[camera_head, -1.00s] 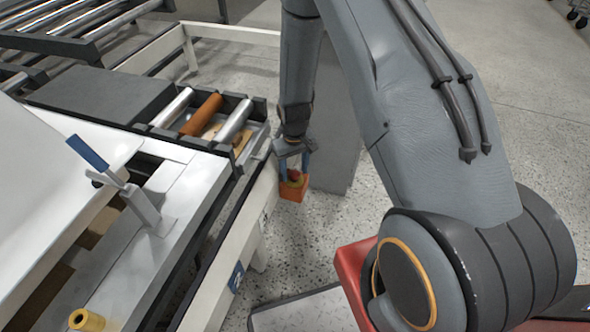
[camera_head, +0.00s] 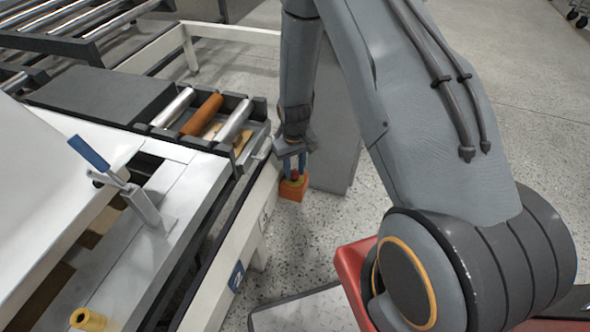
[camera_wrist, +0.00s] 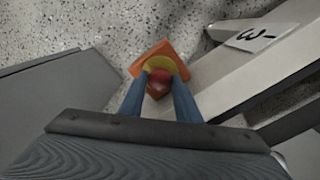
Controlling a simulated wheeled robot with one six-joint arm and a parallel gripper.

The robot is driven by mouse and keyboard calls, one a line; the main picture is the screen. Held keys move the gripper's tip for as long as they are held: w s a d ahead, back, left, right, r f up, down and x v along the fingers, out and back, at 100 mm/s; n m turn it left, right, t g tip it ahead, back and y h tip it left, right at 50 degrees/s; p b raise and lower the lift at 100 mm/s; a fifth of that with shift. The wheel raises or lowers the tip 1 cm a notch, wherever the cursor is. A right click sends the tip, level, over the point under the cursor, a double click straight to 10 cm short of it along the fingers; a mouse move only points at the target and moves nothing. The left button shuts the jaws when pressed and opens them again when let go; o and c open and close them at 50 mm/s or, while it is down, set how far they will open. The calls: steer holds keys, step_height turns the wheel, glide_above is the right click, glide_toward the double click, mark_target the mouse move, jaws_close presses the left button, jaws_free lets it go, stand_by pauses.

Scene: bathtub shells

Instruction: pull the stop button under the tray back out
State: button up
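The stop button is a red knob (camera_head: 295,174) on a yellow disc and an orange box (camera_head: 292,190), beside the white frame rail. In the wrist view the red knob (camera_wrist: 158,86) sits between the blue fingers, with the yellow disc (camera_wrist: 163,65) and the orange box (camera_wrist: 143,62) behind it. The fingers hide the knob's sides.
A white rail (camera_head: 232,232) runs along the left of the button. A grey panel (camera_head: 338,140) stands close on its right. Rollers (camera_head: 203,116) and a lever with a blue handle (camera_head: 88,152) are on the bench. Speckled floor is open below.

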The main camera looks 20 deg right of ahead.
steer(key=c, duration=0.3)
steer(key=shift+c, duration=0.2)
steer(key=shift+r, duration=0.35)
steer(key=o, duration=1.1)
steer(key=shift+p, duration=0.3)
steer(key=shift+r+p, duration=2)
steer(key=shift+r, duration=1)
steer(key=shift+r, duration=0.1)
